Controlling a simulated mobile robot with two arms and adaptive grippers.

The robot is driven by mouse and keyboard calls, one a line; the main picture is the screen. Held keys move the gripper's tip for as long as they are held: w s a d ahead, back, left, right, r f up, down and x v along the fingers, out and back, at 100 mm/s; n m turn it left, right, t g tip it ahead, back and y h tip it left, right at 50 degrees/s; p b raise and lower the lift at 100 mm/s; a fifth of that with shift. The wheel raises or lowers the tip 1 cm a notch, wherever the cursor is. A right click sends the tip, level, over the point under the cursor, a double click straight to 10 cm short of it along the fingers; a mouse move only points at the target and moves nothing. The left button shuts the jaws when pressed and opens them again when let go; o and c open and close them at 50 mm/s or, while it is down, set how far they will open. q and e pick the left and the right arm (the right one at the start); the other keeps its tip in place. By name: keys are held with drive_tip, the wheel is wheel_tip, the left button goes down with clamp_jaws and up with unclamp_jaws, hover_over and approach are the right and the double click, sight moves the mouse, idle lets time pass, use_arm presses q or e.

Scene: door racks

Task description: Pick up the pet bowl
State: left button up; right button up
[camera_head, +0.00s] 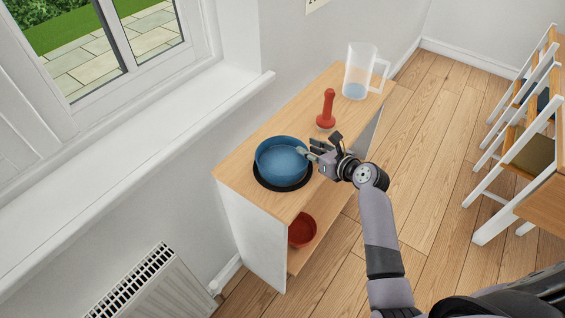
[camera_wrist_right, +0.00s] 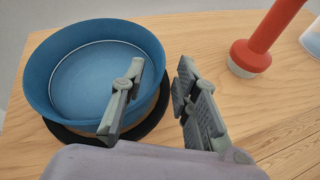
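The blue pet bowl (camera_head: 281,160) stands upright on a round black mat (camera_head: 262,181) on top of the wooden shelf unit. It also shows in the right wrist view (camera_wrist_right: 85,75), empty inside. My right gripper (camera_head: 306,150) is at the bowl's right side. In the right wrist view it (camera_wrist_right: 160,68) is open, with one finger over the bowl's rim and the other outside the wall, with a gap between them. I cannot tell whether the inner finger touches the bowl. My left gripper is not in view.
A red plunger-shaped object (camera_head: 327,108) and a clear jug (camera_head: 358,75) stand farther back on the shelf unit's top (camera_head: 296,203). A red bowl (camera_head: 302,231) sits on the lower shelf. A windowsill (camera_head: 140,165) runs along the left; white racks (camera_head: 507,125) stand right. Floor between is clear.

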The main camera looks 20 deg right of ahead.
sight(302, 145)
drive_tip(key=x, duration=0.4)
drive_tip(key=shift+a, duration=0.15)
drive_tip(key=shift+r, duration=0.1)
drive_tip(key=shift+s, duration=0.1)
drive_tip(key=shift+c, duration=0.5)
clamp_jaws()
drive_tip(key=shift+r, duration=0.1)
